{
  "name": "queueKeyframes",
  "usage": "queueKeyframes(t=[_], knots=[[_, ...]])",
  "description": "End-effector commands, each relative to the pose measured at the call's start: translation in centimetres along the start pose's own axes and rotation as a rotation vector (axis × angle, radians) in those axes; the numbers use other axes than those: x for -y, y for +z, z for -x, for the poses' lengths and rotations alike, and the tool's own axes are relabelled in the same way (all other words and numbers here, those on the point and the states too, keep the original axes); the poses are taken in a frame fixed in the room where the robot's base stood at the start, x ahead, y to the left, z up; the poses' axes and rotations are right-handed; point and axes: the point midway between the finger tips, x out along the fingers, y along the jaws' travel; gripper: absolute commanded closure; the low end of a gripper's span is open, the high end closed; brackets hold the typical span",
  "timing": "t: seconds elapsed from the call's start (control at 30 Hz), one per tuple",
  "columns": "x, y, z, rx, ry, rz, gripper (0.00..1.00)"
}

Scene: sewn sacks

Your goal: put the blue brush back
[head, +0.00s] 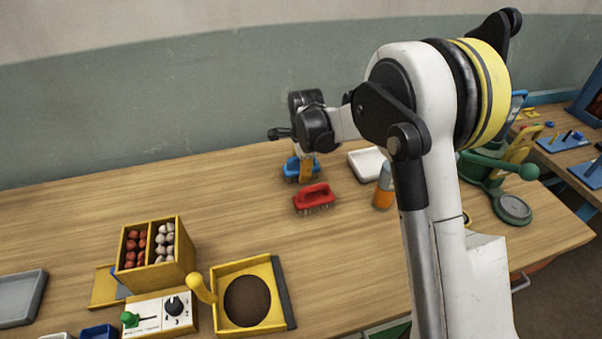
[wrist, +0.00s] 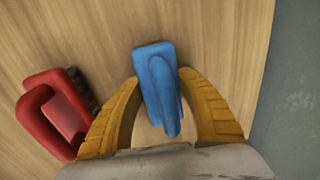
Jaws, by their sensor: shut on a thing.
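The blue brush (head: 291,168) is at the back of the wooden table, behind the red brush (head: 314,198). My gripper (head: 305,170) points down at it, and its orange fingers are shut on the blue brush. In the wrist view the blue brush (wrist: 157,80) sits between the two ribbed fingertips of my gripper (wrist: 160,100). The gripper hides part of the brush in the head view, and I cannot tell whether its bristles touch the table. The red brush (wrist: 62,110) lies close beside the left finger in the wrist view.
A white tray (head: 367,162) and an orange bottle (head: 383,191) stand right of the brushes. A green hand press (head: 500,178) is farther right. A yellow divided box (head: 155,262) and a yellow-framed tray (head: 276,315) are at front left. The table's left middle is clear.

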Motion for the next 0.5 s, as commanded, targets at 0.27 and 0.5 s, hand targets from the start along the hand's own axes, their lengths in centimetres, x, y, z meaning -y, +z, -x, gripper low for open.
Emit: queueKeyframes(t=[0.27, 0.5], knots=[[-0.03, -0.01, -0.12, 0.0, 0.0, 0.0, 0.92], [-0.06, -0.01, -0.24, 0.0, 0.0, 0.0, 0.36]])
